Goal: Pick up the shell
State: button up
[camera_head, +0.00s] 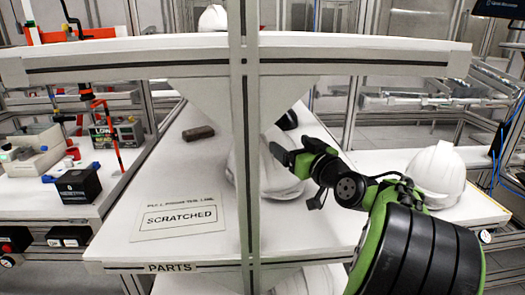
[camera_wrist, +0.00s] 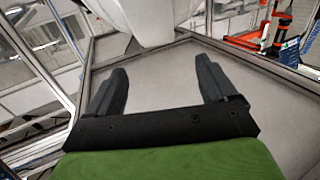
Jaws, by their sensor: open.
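A white helmet shell (camera_head: 277,182) stands on the middle shelf in the head view, partly hidden by the upright post and my gripper. A second white shell (camera_head: 437,172) stands to the right on the same shelf, beyond my arm. My gripper (camera_head: 283,152) is in front of the middle shell in the head view; whether it touches cannot be told there. In the wrist view my gripper (camera_wrist: 160,75) has its two dark fingers wide apart with nothing between them. A white shell (camera_wrist: 146,20) shows beyond the fingertips at the top of that view, cut off by the edge.
The post (camera_head: 243,130) and upper shelf (camera_head: 130,62) hem in the space. A "SCRATCHED" sheet (camera_head: 181,217) and a dark block (camera_head: 198,133) lie on the middle shelf (camera_head: 130,255). More white shells show above (camera_head: 213,19) and below (camera_head: 310,281). A cluttered bench stands left.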

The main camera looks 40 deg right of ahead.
aim_at(272, 130)
jog(key=x, duration=0.6)
jog(key=shift+w+a, duration=0.1)
jog(key=shift+a, duration=0.1)
jog(key=x, duration=0.5)
jog(key=shift+w+d, duration=0.25)
jog(key=shift+d, duration=0.15)
jog(key=shift+r, duration=0.1)
grip_shut()
